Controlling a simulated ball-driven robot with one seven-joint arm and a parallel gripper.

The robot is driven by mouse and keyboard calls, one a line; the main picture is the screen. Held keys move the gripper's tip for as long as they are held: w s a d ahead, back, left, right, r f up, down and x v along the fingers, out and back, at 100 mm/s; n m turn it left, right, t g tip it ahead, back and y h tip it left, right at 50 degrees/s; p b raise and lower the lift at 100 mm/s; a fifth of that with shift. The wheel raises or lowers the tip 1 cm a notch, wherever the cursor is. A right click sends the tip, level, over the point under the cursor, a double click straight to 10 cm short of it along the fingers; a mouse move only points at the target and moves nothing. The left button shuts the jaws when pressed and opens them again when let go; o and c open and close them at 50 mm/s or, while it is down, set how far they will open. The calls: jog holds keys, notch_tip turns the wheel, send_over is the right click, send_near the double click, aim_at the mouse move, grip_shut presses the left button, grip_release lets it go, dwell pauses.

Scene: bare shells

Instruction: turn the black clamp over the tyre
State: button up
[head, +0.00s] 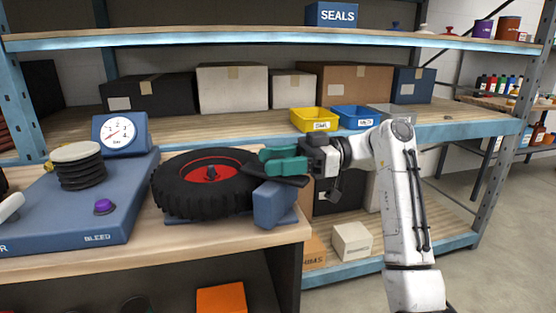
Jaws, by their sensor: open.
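The tyre (192,196) lies flat on the bench, black with a red hub (208,172). At its right side stands a blue block (274,206). The black clamp (291,181) shows as a dark bar on top of this block, partly under my gripper. Its far end is hard to make out against the dark tyre. My gripper (272,162), with teal fingers, reaches in from the right just above the clamp, at the tyre's right edge. It is open, and nothing is seen held in it. Whether a finger touches the clamp cannot be told.
A blue unit with a dial (120,132), a black bellows (80,172) and a purple knob (104,206) stands left of the tyre. Behind are shelves with boxes, a yellow bin (314,121) and a blue bin (356,119). The bench (150,252) ends just right of the block.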

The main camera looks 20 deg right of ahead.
jog(key=shift+o, duration=1.2)
jog(key=shift+d, duration=0.1)
jog(key=s+d, duration=0.1)
jog(key=d, duration=0.9)
jog(key=shift+s+d, duration=0.2)
jog(key=shift+d, duration=0.05)
